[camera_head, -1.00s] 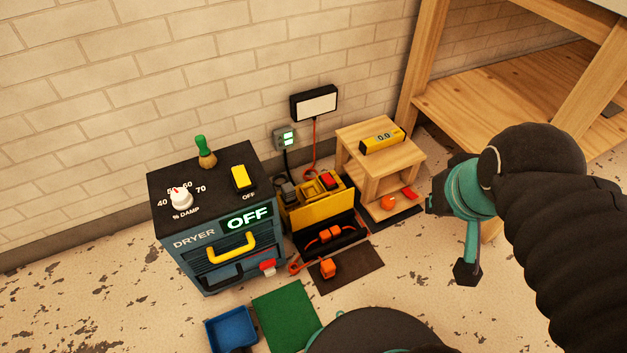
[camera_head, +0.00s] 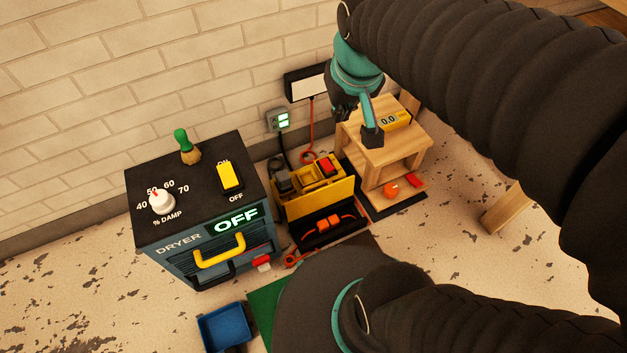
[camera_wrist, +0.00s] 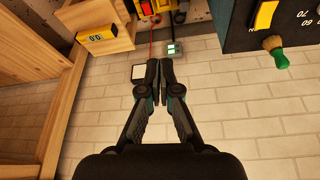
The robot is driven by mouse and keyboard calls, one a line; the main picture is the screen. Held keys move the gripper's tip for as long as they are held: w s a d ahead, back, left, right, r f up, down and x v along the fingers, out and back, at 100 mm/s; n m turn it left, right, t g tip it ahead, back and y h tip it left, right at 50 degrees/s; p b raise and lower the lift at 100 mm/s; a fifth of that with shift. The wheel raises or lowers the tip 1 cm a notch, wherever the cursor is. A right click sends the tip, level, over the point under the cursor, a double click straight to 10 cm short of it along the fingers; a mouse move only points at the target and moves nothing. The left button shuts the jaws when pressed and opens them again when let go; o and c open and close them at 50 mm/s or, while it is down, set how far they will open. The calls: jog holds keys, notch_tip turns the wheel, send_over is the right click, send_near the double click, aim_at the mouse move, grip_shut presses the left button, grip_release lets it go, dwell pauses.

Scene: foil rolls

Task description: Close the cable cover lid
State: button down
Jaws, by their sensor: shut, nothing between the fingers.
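An open low black case (camera_head: 318,234) with orange connectors and cable inside stands on the floor right of the dryer. A yellow panel (camera_head: 318,203) stands upright at its back edge and looks like its raised lid. In the wrist view only a small part of yellow (camera_wrist: 166,22) shows at the top edge, and the panel cannot be made out. My gripper (camera_head: 340,116) is shut and empty, held high near the wall, above and right of the case. Its closed fingers (camera_wrist: 158,66) point towards the wall and the green-lit socket in the wrist view.
The dryer (camera_head: 190,215), reading OFF, stands left of the case. A wooden stand (camera_head: 365,150) with a yellow meter (camera_head: 397,121) is on the right. A socket box (camera_head: 278,121) and a white panel (camera_head: 303,84) are on the wall. A blue tray (camera_head: 222,322) lies in front.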

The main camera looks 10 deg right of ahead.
jog(key=w+f+g+b, duration=0.1)
jog(key=w+f+g, duration=0.1)
jog(key=w+f, duration=0.5)
jog(key=n+g+b, duration=0.1)
jog(key=g+b, duration=0.1)
send_over(315, 186)
jog(key=s, duration=0.1)
notch_tip(315, 186, down, 7)
jog(key=w+a+f+g, duration=0.15)
jog(key=w+f, duration=0.35)
jog(key=f, duration=0.8)
jog(key=f+g+b, duration=0.1)
jog(key=f, duration=0.6)
jog(key=f+b, duration=0.1)
jog(key=f, duration=0.7)
jog(key=s+f+g+b, duration=0.1)
jog(key=f, duration=0.7)
jog(key=shift+d+n+g+h, duration=0.35)
jog(key=shift+d+n+h, duration=0.05)
jog(key=s, duration=0.3)
jog(key=shift+d+r, duration=0.3)
jog(key=shift+r, duration=0.1)
jog(key=shift+s, duration=0.4)
jog(key=shift+d, duration=0.1)
